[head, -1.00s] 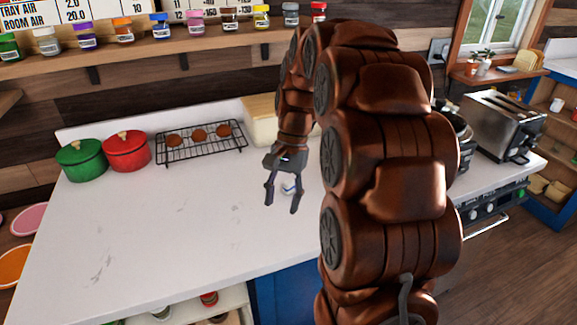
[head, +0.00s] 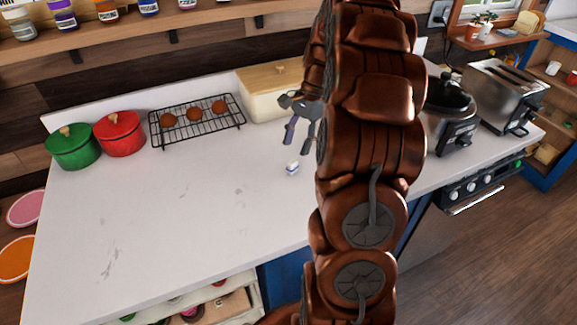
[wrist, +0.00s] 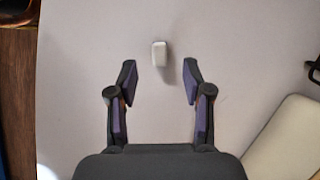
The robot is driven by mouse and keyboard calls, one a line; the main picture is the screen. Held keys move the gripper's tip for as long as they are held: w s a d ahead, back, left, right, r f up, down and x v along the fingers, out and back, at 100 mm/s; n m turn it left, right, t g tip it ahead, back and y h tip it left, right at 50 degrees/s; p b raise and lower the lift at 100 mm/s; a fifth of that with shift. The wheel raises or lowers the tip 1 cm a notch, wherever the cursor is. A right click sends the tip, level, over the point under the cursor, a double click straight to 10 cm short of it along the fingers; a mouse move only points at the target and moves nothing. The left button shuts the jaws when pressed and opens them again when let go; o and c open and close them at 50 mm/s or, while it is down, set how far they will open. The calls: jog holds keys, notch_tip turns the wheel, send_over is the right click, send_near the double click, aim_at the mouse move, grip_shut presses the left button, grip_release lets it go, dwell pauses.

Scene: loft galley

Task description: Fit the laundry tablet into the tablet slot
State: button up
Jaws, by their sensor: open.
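The laundry tablet (head: 292,168), small and white with a blue band, lies on the white countertop. In the wrist view the tablet (wrist: 159,52) is a small pale block just beyond the fingertips, between their lines. My gripper (head: 298,139) is open and empty above the counter, behind the tablet in the head view. The wrist view shows its two fingers (wrist: 160,78) spread apart, with bare counter between them. I cannot make out a tablet slot in either view.
A green pot (head: 73,147), a red pot (head: 119,134) and a wire rack (head: 197,122) with three brown rounds stand along the back. A cream box (head: 272,98) is behind my gripper. A toaster (head: 505,95) stands right. The counter's left and front are clear.

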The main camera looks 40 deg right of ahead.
aim_at(292, 161)
jog(key=shift+p+x, duration=1.15)
jog(key=shift+x, duration=1.45)
jog(key=shift+w+d, duration=0.1)
jog(key=shift+d, duration=0.05)
jog(key=shift+c, duration=0.2)
grip_shut()
